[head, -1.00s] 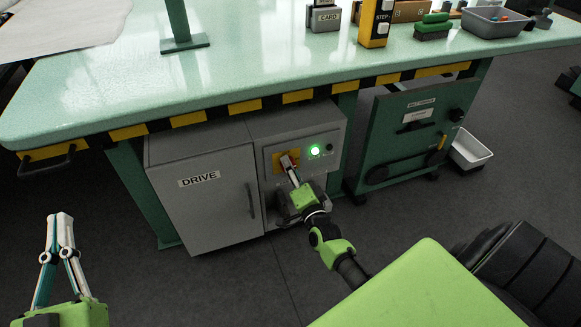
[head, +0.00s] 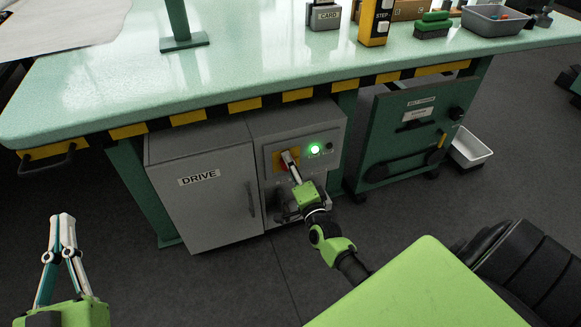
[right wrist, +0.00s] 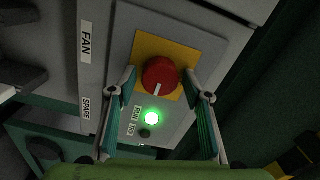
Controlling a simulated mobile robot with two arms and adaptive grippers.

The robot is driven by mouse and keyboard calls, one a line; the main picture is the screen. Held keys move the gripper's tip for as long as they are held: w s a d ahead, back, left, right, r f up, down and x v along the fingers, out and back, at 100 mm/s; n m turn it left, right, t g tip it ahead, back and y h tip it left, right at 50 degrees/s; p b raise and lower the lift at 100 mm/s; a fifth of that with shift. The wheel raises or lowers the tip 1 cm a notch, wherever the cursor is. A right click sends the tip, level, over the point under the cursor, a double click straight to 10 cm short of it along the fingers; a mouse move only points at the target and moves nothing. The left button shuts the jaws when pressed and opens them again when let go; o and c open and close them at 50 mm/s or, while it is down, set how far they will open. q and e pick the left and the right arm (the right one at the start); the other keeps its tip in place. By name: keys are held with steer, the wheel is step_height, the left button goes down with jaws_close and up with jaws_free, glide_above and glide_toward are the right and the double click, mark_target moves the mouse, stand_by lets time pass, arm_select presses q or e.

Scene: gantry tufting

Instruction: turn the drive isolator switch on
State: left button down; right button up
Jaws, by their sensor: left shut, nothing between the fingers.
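The drive isolator switch is a red round knob on a yellow plate (right wrist: 138,50), on the grey control panel under the table. In the right wrist view the red knob (right wrist: 160,77) has its white mark pointing down toward the lamp side. The green RUN lamp (right wrist: 152,118) is lit; it also glows in the head view (head: 314,149). My right gripper (head: 290,162) is at the knob, its fingers (right wrist: 160,73) open on either side of it with small gaps. In the head view it partly hides the knob. My left gripper (head: 62,216) is shut and empty, away at the lower left.
The grey DRIVE cabinet (head: 205,205) stands left of the panel. A green cabinet (head: 405,145) and a white bin (head: 470,147) are to the right. The table's striped edge (head: 243,105) overhangs the panel. The floor in front is clear.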

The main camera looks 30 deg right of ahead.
stand_by(0.3)
steer(key=v, duration=1.2)
